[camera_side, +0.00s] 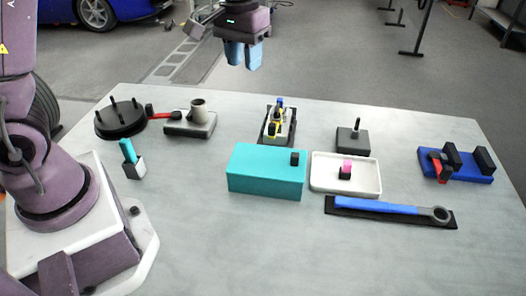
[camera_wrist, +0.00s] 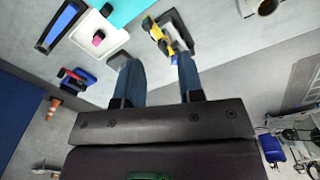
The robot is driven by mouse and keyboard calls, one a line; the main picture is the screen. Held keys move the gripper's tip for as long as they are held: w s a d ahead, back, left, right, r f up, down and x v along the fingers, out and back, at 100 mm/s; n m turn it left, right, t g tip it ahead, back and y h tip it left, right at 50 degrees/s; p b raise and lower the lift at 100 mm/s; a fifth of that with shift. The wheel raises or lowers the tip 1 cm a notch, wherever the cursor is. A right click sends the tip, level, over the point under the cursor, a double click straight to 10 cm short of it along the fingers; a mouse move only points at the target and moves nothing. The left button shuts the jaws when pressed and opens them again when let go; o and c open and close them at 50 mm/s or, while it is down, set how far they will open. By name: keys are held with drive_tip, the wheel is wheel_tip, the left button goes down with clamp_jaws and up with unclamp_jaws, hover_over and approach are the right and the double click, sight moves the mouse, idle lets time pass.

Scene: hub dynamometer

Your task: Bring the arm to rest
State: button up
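My gripper (camera_side: 243,60) hangs high above the far edge of the grey table, fingers pointing down, clear of everything on the table. In the wrist view its two blue fingers (camera_wrist: 156,72) are well apart with nothing held between them, so it is open and empty. Beyond the fingertips in that view lie a yellow and black device (camera_wrist: 160,35) and the white tray (camera_wrist: 76,38) with a pink block (camera_wrist: 98,38).
The table (camera_side: 190,240) holds a teal box (camera_side: 265,180), a blue wrench (camera_side: 375,205) on a black holder, a blue fixture (camera_side: 455,165), a black disc with pegs (camera_side: 120,120) and a grey block with a cup (camera_side: 190,122). The front of the table is clear.

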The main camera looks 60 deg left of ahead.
drive_tip(key=s+d+r+m+t, duration=0.2)
drive_tip(key=s+r, duration=0.2)
drive_tip(key=s, duration=0.5)
drive_tip(key=s+d+r+m+t, duration=0.2)
drive_tip(key=s+r+t, duration=0.1)
drive_tip(key=s, duration=0.7)
drive_tip(key=shift+r, duration=0.45)
